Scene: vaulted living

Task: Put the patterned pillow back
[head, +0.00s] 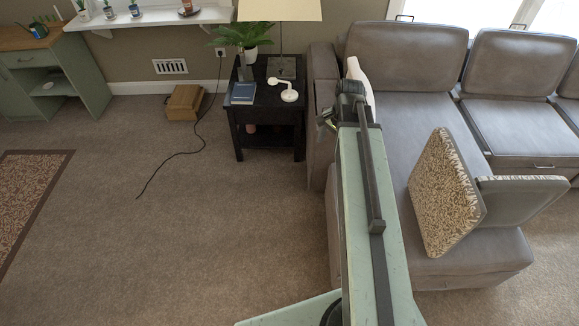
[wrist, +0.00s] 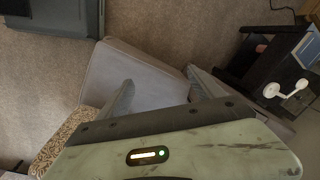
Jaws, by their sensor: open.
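The patterned pillow (head: 445,194), with a beige and brown mottled face and dark edges, stands tilted on the sofa seat in the head view, right of my arm. In the wrist view, a piece of the mottled pillow (wrist: 68,137) shows at lower left, partly hidden by my gripper's body. My gripper (wrist: 163,92) is open and empty, its two fingers apart over the grey seat. It is left of the pillow in the head view, and its fingers are hard to make out there.
The grey sofa (head: 405,57) fills the right side. A black side table (head: 268,114) beside its arm holds a plant, a lamp, a blue book and a white object. A cardboard box (head: 183,102) and a cord lie on the floor. Open carpet spreads at left.

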